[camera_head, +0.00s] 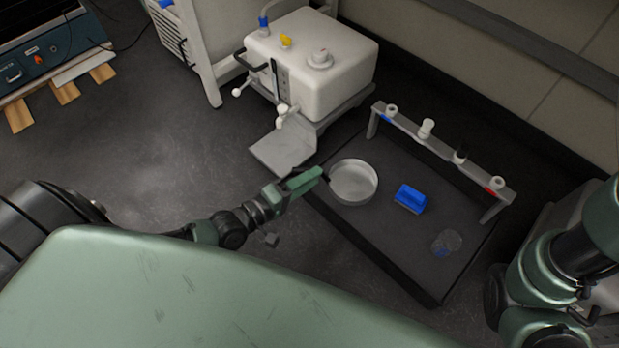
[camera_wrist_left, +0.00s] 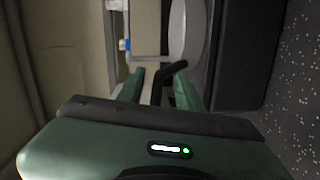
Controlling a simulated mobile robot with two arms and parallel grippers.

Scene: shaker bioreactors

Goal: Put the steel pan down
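The steel pan (camera_head: 353,182) is a round, shallow, pale metal pan, sitting level at the left end of the dark tray (camera_head: 385,245). Part of its grey side shows at the top of the left wrist view (camera_wrist_left: 192,35). My left gripper (camera_head: 322,176) is just left of the pan, at its handle. In the left wrist view, the black handle (camera_wrist_left: 165,82) lies slantwise between my two green fingers, which stand apart with gaps visible. My right arm enters at the right edge; its gripper is not clearly seen.
A blue block (camera_head: 410,198) and a clear cup (camera_head: 446,242) stand on the tray right of the pan. A white machine (camera_head: 312,65) stands behind left.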

